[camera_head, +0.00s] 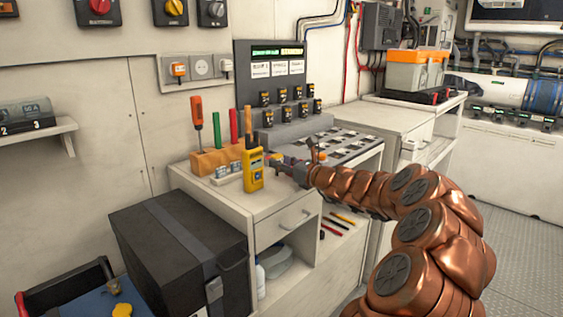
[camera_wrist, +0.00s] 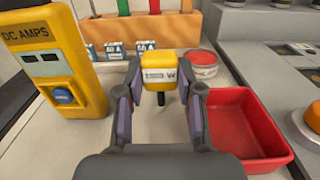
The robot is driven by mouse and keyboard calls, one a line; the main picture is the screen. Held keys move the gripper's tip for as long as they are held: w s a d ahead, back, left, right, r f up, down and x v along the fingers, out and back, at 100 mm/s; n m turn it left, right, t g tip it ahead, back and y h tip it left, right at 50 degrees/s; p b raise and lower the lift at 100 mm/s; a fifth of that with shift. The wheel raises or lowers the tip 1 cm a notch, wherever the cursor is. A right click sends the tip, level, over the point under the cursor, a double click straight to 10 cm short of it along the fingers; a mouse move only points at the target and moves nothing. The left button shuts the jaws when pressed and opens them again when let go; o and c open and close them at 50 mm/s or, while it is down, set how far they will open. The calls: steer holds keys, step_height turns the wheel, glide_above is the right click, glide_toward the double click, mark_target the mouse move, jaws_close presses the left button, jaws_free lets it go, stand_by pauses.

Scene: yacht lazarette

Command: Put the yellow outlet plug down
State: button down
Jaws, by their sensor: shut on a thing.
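The yellow outlet plug (camera_wrist: 172,64) is between the fingertips of my gripper (camera_wrist: 163,84), which is shut on it. Printed marks show on its face and a dark prong or stub points down toward the camera. Whether its underside touches the worktop is not clear.
The yellow DC AMPS meter (camera_wrist: 58,62) stands close left of my gripper. An empty red tray (camera_wrist: 248,122) is close on the right. Labelled fuses (camera_wrist: 115,50), a round red-topped tin (camera_wrist: 203,64) and a wooden tool rack (camera_head: 215,160) stand behind. Bare worktop lies in front.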

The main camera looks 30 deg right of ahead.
steer(key=shift+f, duration=0.1)
steer(key=c, duration=0.7)
jaws_free()
steer(key=shift+c, duration=0.2)
steer(key=shift+r, duration=0.5)
steer(key=shift+s+d+r, duration=0.15)
steer(key=shift+s, duration=0.2)
steer(key=p+v, duration=0.1)
steer(key=v, duration=1)
steer(key=shift+s, duration=0.15)
